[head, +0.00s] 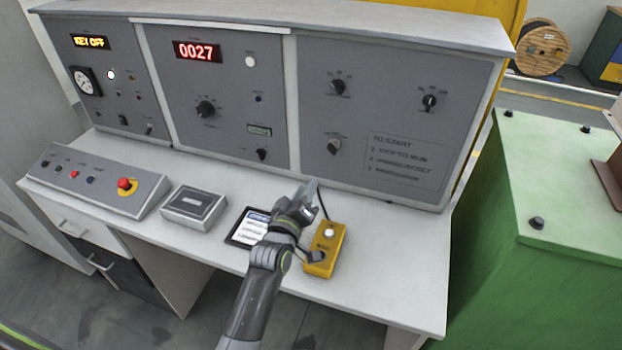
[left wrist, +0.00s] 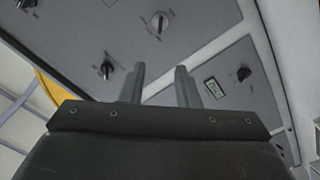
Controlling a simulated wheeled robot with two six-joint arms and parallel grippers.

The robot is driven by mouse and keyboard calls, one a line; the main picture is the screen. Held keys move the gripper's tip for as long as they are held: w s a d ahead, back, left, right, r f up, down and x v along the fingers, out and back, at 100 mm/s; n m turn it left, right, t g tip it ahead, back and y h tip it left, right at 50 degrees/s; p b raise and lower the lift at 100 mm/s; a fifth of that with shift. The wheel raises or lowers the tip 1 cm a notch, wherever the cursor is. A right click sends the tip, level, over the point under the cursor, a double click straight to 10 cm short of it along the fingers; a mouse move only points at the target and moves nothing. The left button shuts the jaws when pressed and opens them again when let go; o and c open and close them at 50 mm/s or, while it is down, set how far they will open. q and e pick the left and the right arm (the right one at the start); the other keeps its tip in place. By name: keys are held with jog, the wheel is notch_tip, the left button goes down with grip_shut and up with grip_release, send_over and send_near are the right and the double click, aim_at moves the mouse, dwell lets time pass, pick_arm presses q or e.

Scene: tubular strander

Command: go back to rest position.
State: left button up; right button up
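My left gripper (head: 309,190) is above the console desk, in front of the lower edge of the upright panel and beside the yellow button box. In the left wrist view its two fingers (left wrist: 160,82) stand apart with nothing between them, and the grey panel with its knobs lies beyond. The arm reaches in from the bottom of the head view and covers part of a tablet-like card (head: 247,228). My right gripper is not in view.
The yellow box (head: 326,250) with a white button and cable stands close right of the gripper. A grey box (head: 194,207) and a sloped button panel with a red emergency stop (head: 124,184) are further left. A green cabinet (head: 560,200) stands right. The desk's right end is clear.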

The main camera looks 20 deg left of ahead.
pick_arm(q)
jog(key=shift+s, duration=0.1)
jog(key=s+a+f+m+g, duration=0.35)
jog(key=s+a+f, duration=0.2)
jog(key=s, duration=0.25)
jog(key=s+a+f+m+g+y, duration=0.15)
jog(key=s+g, duration=0.25)
jog(key=s, duration=0.6)
jog(key=s+a+f+m+g, duration=0.2)
jog(key=s+a+g, duration=0.1)
jog(key=s, duration=0.6)
jog(key=s+a+f+m+g+y, duration=0.1)
jog(key=s+a+g, duration=0.25)
jog(key=s, duration=0.65)
notch_tip(320, 180, down, 28)
jog(key=f+g+b, duration=0.1)
jog(key=g+b, duration=0.1)
jog(key=s+f+b, duration=0.1)
jog(key=s+f, duration=1.4)
jog(key=shift+d+f+g+b, duration=0.35)
jog(key=shift+g+b, duration=0.05)
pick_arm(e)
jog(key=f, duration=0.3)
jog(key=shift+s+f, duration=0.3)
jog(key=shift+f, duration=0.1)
